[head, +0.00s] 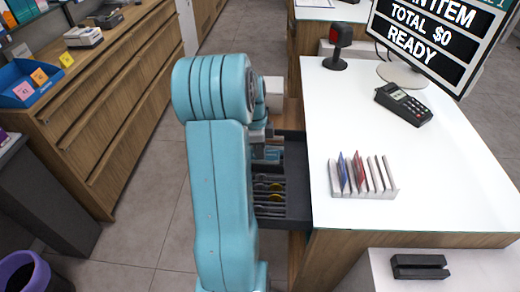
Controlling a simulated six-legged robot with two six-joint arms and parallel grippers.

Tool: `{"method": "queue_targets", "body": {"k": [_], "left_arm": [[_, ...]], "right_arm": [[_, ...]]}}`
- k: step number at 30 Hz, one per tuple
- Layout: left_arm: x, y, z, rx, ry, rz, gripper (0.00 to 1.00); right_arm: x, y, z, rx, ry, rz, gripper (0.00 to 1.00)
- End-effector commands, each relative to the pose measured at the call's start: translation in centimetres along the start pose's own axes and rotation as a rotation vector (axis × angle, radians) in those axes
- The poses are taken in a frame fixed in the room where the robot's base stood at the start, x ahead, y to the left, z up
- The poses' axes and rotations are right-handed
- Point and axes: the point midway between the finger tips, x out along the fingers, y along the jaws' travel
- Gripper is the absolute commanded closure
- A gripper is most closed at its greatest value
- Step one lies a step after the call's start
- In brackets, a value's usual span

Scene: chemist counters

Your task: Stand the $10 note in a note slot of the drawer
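The open dark cash drawer (297,190) juts left from the white counter. Its front part has narrow compartments with brass-coloured and grey coins. Its back part is partly covered by my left arm and gripper. My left gripper (266,152) is over the back of the drawer, mostly hidden by my own teal arm; I cannot tell whether its fingers are open or shut. I cannot make out a $10 note; bluish shapes by the gripper are too small to identify. My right gripper is not in view.
A white rack (364,193) with upright dividers and blue and red cards stands on the counter (440,170). A card terminal (404,104), scanner (337,48) and monitor (440,40) are farther back. A wooden drawer cabinet (110,110) stands left across clear floor.

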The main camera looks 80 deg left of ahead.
Motion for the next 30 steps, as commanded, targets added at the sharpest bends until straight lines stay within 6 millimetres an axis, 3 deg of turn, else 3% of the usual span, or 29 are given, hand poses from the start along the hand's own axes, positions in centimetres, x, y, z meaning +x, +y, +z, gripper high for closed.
{"method": "queue_targets", "body": {"k": [23, 27, 30], "left_arm": [[2.1, 0.0, 0.2, 0.0, 0.0, 0.001, 1.0], [2.0, 0.0, 0.2, 0.0, 0.0, 0.001, 0.68], [2.0, 0.0, 0.2, 0.0, 0.0, 0.001, 0.68]], "right_arm": [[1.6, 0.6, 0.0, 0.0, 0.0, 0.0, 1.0], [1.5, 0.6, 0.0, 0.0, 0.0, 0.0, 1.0], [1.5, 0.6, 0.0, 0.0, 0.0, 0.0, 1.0]]}}
